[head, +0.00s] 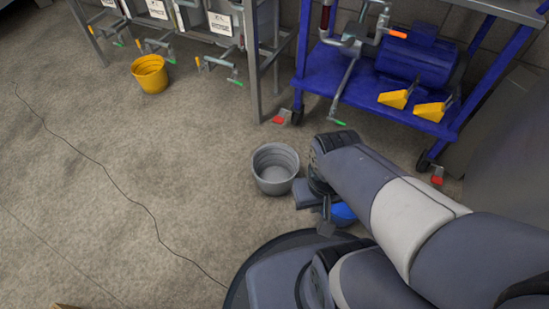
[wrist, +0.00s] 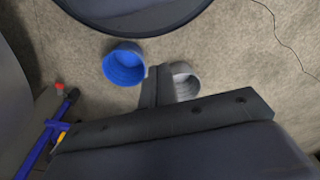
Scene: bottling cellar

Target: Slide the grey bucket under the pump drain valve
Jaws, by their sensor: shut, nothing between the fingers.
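The grey bucket (head: 275,170) stands upright on the floor left of my gripper, and its inside looks empty. In the wrist view the grey bucket (wrist: 186,82) is partly hidden behind the fingers. My gripper (head: 326,226) points down, shut and empty, between the grey bucket and a blue bucket; contact cannot be made out. Its fingers (wrist: 157,74) also show in the wrist view. The pump (head: 418,58) sits on a blue trolley. A pipe slants down from its front to the drain valve (head: 338,122), which has a green tip and hangs behind and right of the grey bucket.
The blue bucket (head: 343,214) stands close right of my gripper, partly hidden in the head view. A yellow bucket (head: 150,75) stands under tank taps at the back left. The trolley (head: 366,98) has castors with red brakes. Floor left of the grey bucket is clear, except for thin cracks.

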